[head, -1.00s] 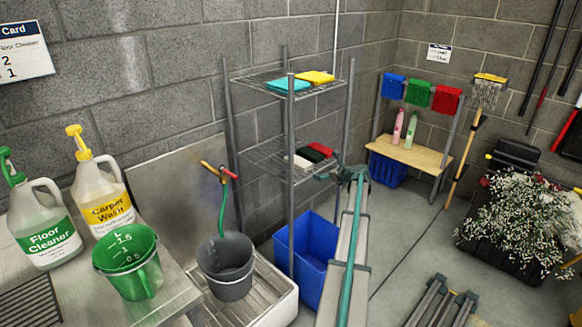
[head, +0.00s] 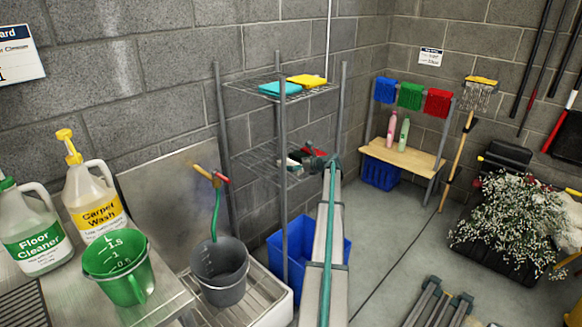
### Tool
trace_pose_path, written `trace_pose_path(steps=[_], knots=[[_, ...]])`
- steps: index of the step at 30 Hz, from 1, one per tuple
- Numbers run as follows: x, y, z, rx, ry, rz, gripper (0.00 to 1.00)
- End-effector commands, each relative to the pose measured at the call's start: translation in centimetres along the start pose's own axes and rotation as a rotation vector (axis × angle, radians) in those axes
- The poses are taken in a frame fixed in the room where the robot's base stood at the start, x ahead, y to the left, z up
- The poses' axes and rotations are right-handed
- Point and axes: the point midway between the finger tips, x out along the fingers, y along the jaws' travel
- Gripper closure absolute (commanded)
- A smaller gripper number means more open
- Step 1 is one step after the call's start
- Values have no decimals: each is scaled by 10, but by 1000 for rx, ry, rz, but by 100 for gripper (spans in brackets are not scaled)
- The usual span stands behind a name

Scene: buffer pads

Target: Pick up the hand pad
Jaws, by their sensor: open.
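Small pads lie on the lower wire shelf (head: 258,160) of the metal rack. A white pad (head: 290,163) shows at the left, with a dark pad beside it, and a red pad (head: 311,149) shows at the right. My gripper (head: 312,160) is open at the shelf's front right, overlapping the pads in the head view. It hides much of the dark and red pads. I cannot tell whether it touches any of them. On the top shelf lie a teal pad (head: 279,88) and a yellow pad (head: 307,80). Which one is the hand pad is not clear.
The rack's front post (head: 283,190) stands left of my gripper. A blue bin (head: 275,245) is below the shelf. A grey bucket (head: 220,270) and a green jug (head: 118,270) stand at the left. A wooden bench (head: 402,156) is at the right.

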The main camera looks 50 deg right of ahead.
Motion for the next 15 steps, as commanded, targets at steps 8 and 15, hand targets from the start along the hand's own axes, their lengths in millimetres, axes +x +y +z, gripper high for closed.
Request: trace_pose_path(steps=[8, 15], knots=[[35, 2, 1, 0, 1, 0, 6], [37, 3, 0, 0, 0, -1, 6]])
